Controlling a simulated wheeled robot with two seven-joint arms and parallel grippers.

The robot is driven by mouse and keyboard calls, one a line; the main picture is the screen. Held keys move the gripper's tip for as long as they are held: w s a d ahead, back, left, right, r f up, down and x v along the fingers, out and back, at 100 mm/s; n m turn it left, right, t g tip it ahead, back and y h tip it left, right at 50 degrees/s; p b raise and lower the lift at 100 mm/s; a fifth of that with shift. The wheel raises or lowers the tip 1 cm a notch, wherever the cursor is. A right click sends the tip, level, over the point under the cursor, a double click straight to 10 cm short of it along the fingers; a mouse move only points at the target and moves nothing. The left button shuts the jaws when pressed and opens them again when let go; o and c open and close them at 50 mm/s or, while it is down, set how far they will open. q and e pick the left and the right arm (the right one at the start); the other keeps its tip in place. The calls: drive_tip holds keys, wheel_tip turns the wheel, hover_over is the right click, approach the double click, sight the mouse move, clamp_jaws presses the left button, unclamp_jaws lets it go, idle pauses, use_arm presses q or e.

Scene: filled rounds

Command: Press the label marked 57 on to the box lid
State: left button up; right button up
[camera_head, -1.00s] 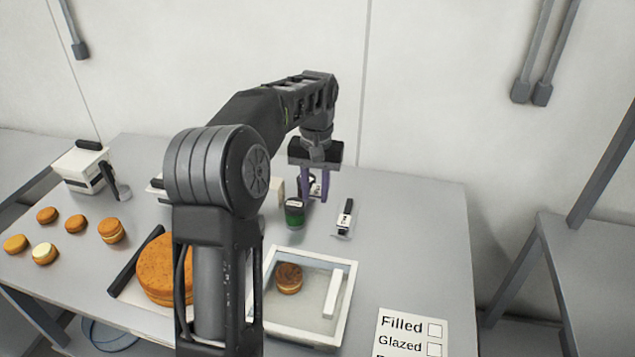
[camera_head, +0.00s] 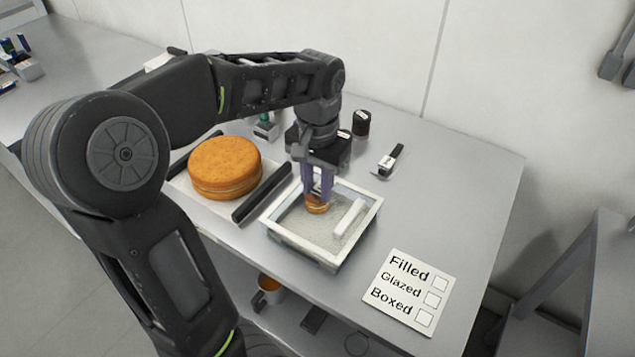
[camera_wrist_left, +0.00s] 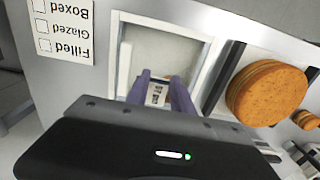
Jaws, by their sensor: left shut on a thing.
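My left gripper (camera_head: 318,190) is over the white-framed box (camera_head: 370,222), its purple fingers pointing down. It is shut on a small white piece with dark marks, which looks like a label (camera_wrist_left: 157,95) between the fingertips in the wrist view; I cannot read its number. The box top looks clear, with a white bar (camera_head: 349,218) on its right side. A small brown round (camera_head: 317,208) shows in the box, under the fingertips and partly hidden by them. I cannot tell whether the label touches the lid. My right gripper is not in view.
A big orange-brown cake (camera_head: 225,165) sits left of the box, with a black bar (camera_head: 262,193) between them. A dark jar (camera_head: 361,124) and a small labelled holder (camera_head: 391,160) stand behind. A checklist card (camera_head: 408,290) lies front right. The table's right side is clear.

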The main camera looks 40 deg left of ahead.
sight(317, 216)
use_arm(q)
drive_tip(key=shift+f, duration=0.2)
wheel_tip(317, 216, down, 5)
drive_tip(key=b, duration=0.4)
drive_tip(key=shift+r, duration=0.2)
drive_tip(key=shift+f+b, duration=0.45)
drive_tip(key=shift+f, duration=0.1)
drive_tip(key=shift+f, duration=0.25)
idle(0.7)
drive_tip(key=o, duration=0.9)
drive_tip(key=o, duration=0.4)
